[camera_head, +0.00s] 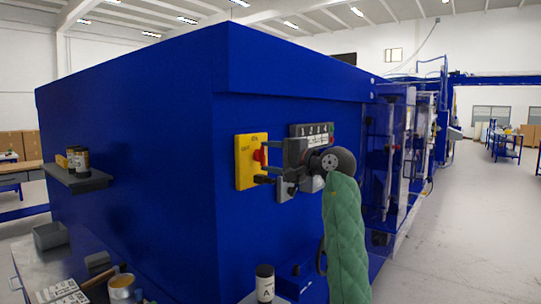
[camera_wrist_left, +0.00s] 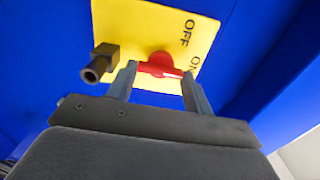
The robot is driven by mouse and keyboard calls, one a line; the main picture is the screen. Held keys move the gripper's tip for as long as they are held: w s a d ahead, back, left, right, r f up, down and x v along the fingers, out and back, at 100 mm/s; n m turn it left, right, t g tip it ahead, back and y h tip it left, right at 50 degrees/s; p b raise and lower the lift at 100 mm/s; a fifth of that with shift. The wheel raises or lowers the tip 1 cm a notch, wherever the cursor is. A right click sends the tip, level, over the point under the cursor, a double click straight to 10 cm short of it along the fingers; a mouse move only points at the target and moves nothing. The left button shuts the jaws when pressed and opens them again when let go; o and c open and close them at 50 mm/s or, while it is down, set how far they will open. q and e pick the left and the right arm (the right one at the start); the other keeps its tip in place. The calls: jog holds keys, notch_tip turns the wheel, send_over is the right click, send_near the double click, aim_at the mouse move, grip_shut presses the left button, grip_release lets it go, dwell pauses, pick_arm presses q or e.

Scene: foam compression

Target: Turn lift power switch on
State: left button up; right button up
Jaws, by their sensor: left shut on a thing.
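The lift power switch is a red handle (camera_head: 259,155) on a yellow plate (camera_head: 245,172) fixed to the blue cabinet wall. In the left wrist view the red handle (camera_wrist_left: 160,66) lies across the yellow plate (camera_wrist_left: 135,30), marked OFF and ON. My left gripper (camera_head: 264,174) is at the plate, and its two fingers (camera_wrist_left: 158,76) stand on either side of the red handle, shut on it. The fingers partly hide the handle's ends, so I cannot tell its exact setting. My right gripper is in neither view.
A dark peg-like part (camera_wrist_left: 99,63) sticks out beside the handle. A grey numbered panel (camera_head: 318,130) is on the wall right of the plate, partly behind my gripper.

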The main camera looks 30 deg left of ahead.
pick_arm(q)
jog(key=o, duration=1)
jog(key=shift+w, duration=0.1)
jog(key=shift+d, duration=0.1)
jog(key=shift+s+d+b, duration=0.15)
jog(key=shift+d+b, duration=0.4)
jog(key=shift+d, duration=1.4)
jog(key=shift+s+d+b, duration=0.15)
jog(key=shift+d+b, duration=0.35)
jog(key=shift+d, duration=1.4)
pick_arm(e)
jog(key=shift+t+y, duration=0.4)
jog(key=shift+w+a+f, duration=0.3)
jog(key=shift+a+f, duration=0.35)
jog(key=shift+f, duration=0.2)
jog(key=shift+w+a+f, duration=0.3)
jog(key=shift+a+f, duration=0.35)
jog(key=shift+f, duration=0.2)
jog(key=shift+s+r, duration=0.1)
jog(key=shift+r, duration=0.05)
